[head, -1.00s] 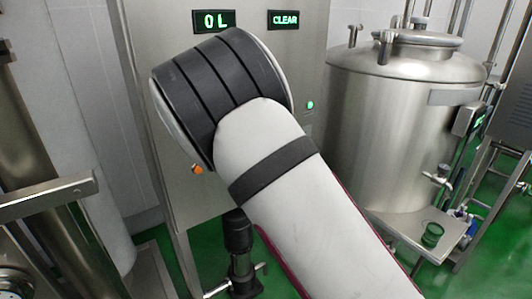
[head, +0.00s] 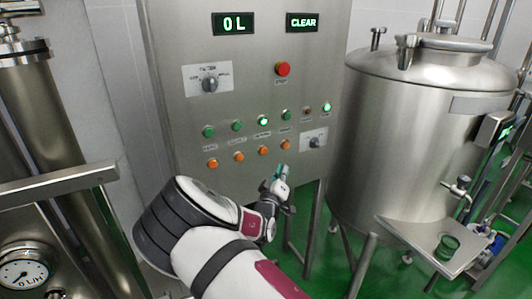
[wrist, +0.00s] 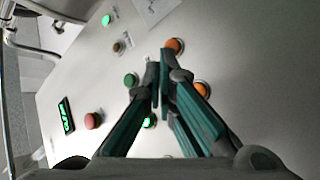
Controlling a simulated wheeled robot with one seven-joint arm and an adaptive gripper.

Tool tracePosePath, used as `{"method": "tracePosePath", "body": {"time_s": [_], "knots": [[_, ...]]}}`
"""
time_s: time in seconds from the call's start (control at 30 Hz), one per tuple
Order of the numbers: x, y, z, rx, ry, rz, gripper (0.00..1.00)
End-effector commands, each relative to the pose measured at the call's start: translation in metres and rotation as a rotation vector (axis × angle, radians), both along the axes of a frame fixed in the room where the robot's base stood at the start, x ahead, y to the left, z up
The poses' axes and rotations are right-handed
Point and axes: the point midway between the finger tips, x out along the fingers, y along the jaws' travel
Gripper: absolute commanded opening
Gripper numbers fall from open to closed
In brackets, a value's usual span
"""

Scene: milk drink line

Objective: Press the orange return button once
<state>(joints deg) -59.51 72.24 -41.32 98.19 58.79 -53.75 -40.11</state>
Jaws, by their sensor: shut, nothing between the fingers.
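A row of several orange buttons runs along the lower part of the steel panel (head: 178,120) in the head view. The labels are too small to read surely, so I cannot tell which is return. One orange button (head: 263,150) sits below a lit green button (head: 262,121); another orange button (head: 285,144) is at the row's right end. My gripper (head: 281,171) is shut and empty just below that end. In the wrist view, the fingertips (wrist: 160,78) lie between a green button (wrist: 131,80) and two orange buttons (wrist: 174,46), one partly hidden by a finger. Contact is not visible.
A red button (head: 282,69), a selector knob (head: 210,85) and green displays reading 0 L (head: 232,23) and CLEAR (head: 302,22) are higher on the panel. Another knob (head: 315,142) is right of the buttons. A steel tank (head: 420,140) stands at right.

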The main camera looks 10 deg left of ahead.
Motion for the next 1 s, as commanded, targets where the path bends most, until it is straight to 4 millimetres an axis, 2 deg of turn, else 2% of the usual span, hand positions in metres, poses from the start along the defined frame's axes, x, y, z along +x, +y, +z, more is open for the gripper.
{"method": "tracePosePath", "body": {"time_s": [0.23, 0.7, 1.0], "knots": [[0.008, 0.005, -0.001, 0.002, 0.000, 0.001, 0.00], [0.058, 0.037, -0.002, 0.005, 0.000, 0.001, 0.00], [0.073, 0.048, -0.001, 0.003, 0.001, 0.000, 0.00]]}}
